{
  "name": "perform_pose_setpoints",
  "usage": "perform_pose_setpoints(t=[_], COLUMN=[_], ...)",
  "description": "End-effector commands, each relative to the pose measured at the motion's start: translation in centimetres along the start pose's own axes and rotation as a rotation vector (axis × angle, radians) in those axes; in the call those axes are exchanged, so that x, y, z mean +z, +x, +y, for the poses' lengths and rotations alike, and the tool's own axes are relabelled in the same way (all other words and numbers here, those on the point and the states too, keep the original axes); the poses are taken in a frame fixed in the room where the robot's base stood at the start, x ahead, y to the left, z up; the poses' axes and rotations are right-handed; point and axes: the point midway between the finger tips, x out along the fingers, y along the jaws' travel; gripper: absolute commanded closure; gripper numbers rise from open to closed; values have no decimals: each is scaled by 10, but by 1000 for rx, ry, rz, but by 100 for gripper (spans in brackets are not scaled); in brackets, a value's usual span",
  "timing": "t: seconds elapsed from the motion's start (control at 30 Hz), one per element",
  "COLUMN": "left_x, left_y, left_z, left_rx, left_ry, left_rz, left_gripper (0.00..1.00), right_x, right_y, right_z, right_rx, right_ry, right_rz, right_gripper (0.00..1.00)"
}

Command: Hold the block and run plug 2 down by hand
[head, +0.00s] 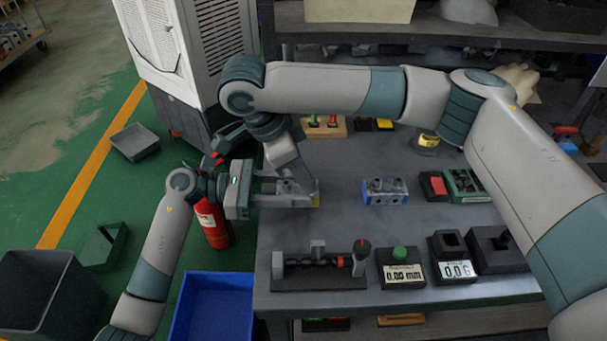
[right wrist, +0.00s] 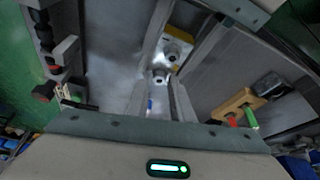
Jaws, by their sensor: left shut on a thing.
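My left gripper (head: 298,192) reaches in from the left over the near-left part of the table. It is shut on a grey block with a yellow edge (head: 317,199). In the right wrist view the block's yellow face (right wrist: 182,48) shows with a round fitting that has a dark hole. My right gripper (right wrist: 160,82) points down from above at the block. A small round plug-like piece with a dark socket (right wrist: 161,74) shows at its fingertips. I cannot tell if the fingers grip it. My right wrist and arm partly hide the block in the head view.
A blue block with round ports (head: 385,191) stands on the table (head: 345,225) to the right. A fixture with a red-topped post (head: 320,268), a green-button display (head: 401,268) and a 0.06 display (head: 453,262) line the front. A wooden stand (head: 324,127) is behind. A blue bin (head: 215,305) is left.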

Motion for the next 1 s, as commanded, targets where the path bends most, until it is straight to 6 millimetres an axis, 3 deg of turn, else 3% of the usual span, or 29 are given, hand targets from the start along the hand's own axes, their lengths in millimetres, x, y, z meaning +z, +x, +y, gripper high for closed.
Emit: perform_pose_setpoints(t=[0.03, 0.27, 0.73, 1.0], left_x=[2, 1, 1, 1], left_y=[-5, -4, -2, -1], left_z=[7, 6, 3, 2], left_rx=[22, 19, 10, 8], left_ry=[2, 1, 1, 1], left_rz=[0, 1, -2, -2], left_gripper=[97, 97, 97, 97], right_x=[0, 1, 0, 0], right_y=[-1, -23, -101, -119], right_z=[4, 2, 0, -1], right_rx=[12, 5, -2, 0], right_ry=[-12, -10, 0, 0], right_rz=[4, 3, 1, -1], right_gripper=[62, 62, 62, 62])
